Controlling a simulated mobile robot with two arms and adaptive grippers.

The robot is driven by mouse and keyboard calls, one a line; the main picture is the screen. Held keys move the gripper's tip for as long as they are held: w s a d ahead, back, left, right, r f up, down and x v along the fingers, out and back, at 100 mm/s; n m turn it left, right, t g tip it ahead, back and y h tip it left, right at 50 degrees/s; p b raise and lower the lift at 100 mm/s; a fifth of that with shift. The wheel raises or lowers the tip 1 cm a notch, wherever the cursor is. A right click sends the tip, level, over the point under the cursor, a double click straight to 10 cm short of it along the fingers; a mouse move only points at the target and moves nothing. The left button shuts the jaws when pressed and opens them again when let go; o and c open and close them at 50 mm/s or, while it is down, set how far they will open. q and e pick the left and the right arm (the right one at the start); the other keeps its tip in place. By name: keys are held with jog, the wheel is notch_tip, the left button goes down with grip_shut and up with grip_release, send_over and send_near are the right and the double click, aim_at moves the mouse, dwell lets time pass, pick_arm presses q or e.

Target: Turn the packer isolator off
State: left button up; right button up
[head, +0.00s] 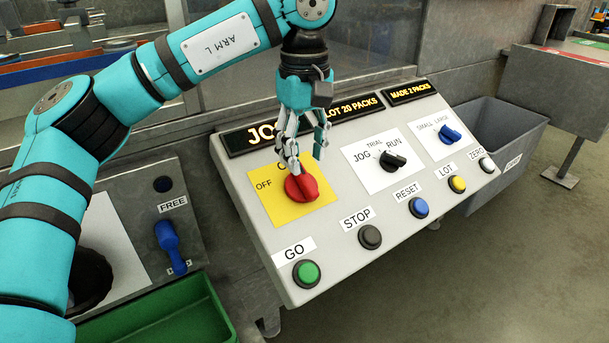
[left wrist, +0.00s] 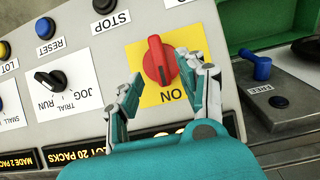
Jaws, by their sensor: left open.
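The packer isolator is a red rotary knob (head: 302,187) on a yellow plate (head: 290,212) at the upper left of the sloping grey panel. OFF is printed left of the knob; the label above it is mostly hidden by my fingers. In the left wrist view the red knob (left wrist: 158,60) has its ridge pointing roughly at the word ON. My left gripper (head: 307,155) is open, fingers pointing down at the knob. In the left wrist view its fingertips (left wrist: 164,68) lie either side of the knob; contact cannot be told. My right gripper is not in view.
The panel also bears a black JOG/TRIAL/RUN selector (head: 393,160), a blue SMALL/LARGE selector (head: 449,133) and several push buttons, including green GO (head: 306,273) and grey STOP (head: 370,237). A blue lever (head: 168,240) and green bin (head: 165,318) are at left. Lit displays line the panel's top.

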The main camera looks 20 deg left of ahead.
aim_at(304, 174)
pick_arm(q)
jog(key=shift+f, duration=1.9)
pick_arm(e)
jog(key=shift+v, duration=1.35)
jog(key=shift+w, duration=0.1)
pick_arm(q)
grip_shut()
